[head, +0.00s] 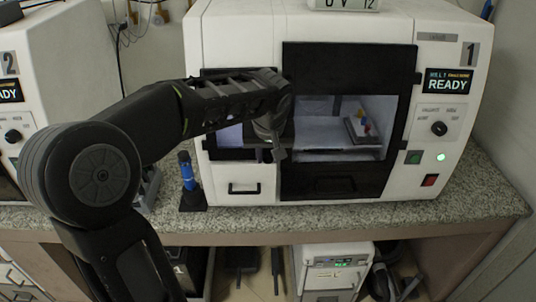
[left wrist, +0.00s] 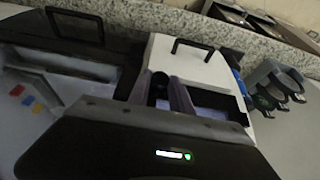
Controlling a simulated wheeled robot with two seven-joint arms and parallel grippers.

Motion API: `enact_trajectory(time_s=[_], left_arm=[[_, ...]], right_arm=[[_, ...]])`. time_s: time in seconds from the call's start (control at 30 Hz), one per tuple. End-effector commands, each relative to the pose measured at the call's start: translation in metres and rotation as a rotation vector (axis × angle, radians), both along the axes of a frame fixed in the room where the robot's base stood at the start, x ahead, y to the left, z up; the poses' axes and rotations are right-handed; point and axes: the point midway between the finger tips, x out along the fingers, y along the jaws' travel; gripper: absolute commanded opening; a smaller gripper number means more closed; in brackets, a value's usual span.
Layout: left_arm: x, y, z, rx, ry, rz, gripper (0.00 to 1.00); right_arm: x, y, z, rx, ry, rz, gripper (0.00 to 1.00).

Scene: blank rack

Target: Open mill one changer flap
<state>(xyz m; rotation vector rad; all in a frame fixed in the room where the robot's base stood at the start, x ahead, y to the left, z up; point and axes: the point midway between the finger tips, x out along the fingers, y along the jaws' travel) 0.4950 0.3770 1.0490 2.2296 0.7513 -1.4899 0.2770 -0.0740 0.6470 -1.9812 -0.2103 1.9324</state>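Mill one (head: 330,28) is the white machine with the "1" label and a READY screen. Its changer flap (head: 228,138) appears as the dark-framed window left of the large black-framed door, partly hidden by my left arm. My left gripper (head: 272,150) is at the flap's right side, beside the door frame. In the left wrist view, the gripper's fingers (left wrist: 163,95) stand apart with a dark upright piece between them; I cannot tell whether they press on it. A lit opening (left wrist: 217,101) shows beside them. My right gripper is not in view.
A white drawer front with a black handle (head: 244,188) is below the flap. A blue tool in a black stand (head: 190,182) stands on the granite counter (head: 400,212) to the left. Mill two (head: 62,60) is farther left. Coloured pieces (head: 362,124) show behind the door.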

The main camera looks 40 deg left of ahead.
Motion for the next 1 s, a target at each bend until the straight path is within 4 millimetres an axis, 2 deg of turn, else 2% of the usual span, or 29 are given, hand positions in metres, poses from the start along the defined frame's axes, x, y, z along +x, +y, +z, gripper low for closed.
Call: enact_trajectory(time_s=[0.03,0.3,1.0], left_arm=[[0.0,0.0,0.0001,0.0,0.0,0.0,0.2],[0.0,0.0,0.0002,0.0,0.0,0.0,0.0],[0.0002,0.0,0.0005,0.001,-0.001,0.0,0.0]], right_arm=[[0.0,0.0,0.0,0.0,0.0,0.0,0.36],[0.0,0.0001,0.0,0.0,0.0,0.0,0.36],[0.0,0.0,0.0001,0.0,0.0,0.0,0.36]])
